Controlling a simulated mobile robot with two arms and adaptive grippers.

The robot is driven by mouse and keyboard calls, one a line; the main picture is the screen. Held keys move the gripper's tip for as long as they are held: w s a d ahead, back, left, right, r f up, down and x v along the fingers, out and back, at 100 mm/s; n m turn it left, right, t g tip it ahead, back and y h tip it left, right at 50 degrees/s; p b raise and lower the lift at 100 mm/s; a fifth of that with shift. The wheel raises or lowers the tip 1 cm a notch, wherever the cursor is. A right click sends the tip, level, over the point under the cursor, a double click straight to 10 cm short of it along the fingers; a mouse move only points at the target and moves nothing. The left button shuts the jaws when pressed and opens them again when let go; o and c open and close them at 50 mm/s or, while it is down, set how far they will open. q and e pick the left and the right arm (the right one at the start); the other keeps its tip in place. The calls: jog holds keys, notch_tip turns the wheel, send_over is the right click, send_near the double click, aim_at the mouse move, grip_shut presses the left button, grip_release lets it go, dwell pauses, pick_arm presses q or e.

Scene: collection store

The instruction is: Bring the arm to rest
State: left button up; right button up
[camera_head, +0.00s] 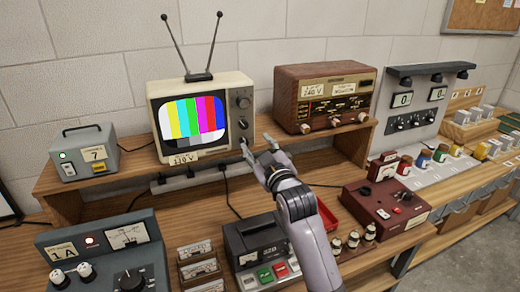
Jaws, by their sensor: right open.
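My right arm (312,240) comes in from the bottom and reaches up over the workbench. My right gripper (258,152) is open and empty at its end. Its fingertips are close to the lower right of the small television (240,84), by the front edge of the raised shelf. I cannot tell whether a fingertip touches the set. The television is lit with colour bars and has two antennas on top. My left gripper is not in view.
A wooden radio (325,75) and a grey box (84,158) stand on the shelf (130,165). On the bench below are a blue-grey meter unit (98,240), a dark device with coloured buttons (250,238), and a red box (386,200). A control panel (412,120) stands right.

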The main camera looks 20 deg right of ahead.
jog(key=shift+s, duration=0.5)
